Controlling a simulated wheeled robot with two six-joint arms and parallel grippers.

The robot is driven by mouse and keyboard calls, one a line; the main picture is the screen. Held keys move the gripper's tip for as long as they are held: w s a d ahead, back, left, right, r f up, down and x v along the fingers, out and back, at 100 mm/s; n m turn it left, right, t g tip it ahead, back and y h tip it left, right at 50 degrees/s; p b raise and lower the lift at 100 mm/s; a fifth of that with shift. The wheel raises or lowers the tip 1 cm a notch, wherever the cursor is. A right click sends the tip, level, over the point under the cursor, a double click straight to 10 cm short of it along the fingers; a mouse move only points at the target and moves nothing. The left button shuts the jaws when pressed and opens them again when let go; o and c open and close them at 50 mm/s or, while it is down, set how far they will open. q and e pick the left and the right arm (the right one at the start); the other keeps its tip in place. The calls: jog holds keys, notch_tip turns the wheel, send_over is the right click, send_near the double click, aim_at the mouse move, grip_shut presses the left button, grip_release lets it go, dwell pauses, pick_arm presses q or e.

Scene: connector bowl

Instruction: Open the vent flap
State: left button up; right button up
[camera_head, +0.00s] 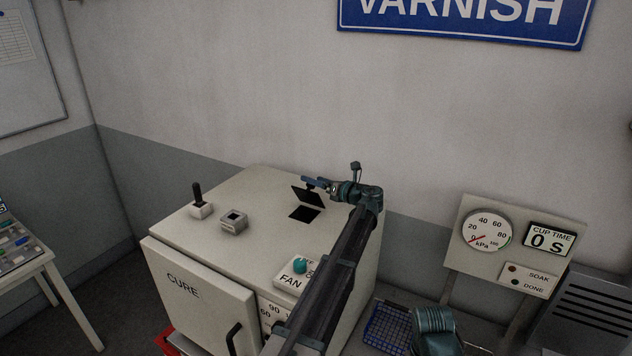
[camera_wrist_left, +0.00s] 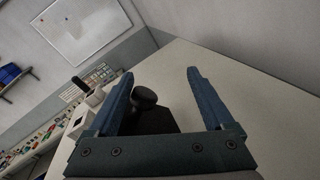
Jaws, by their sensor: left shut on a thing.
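The vent flap (camera_head: 308,197) is a dark plate on top of the white CURE oven (camera_head: 255,200). It stands tilted up, with a dark square opening (camera_head: 303,213) showing below it. My left gripper (camera_head: 313,182) is at the flap's upper edge, shut on the flap's black knob. In the left wrist view the knob (camera_wrist_left: 143,97) lies between the blue fingers of the gripper (camera_wrist_left: 160,75), closer to the left finger. The dark flap (camera_wrist_left: 165,120) shows behind it, partly hidden by the gripper body. My right gripper does not show.
On the oven top are a black lever (camera_head: 197,192), a small square switch (camera_head: 234,219) and a FAN knob (camera_head: 300,265). A gauge panel (camera_head: 480,265) and a blue wire basket (camera_head: 385,326) stand right of the oven. The wall is close behind.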

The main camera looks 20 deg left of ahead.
pick_arm(q)
jog(key=shift+v, duration=0.85)
jog(key=w+r+p+v, duration=0.1)
jog(key=v, duration=0.6)
jog(key=r+p+v, duration=0.1)
jog(key=p+v, duration=0.1)
jog(key=v, duration=0.4)
jog(key=shift+w+d, duration=0.25)
jog(key=shift+d, duration=0.35)
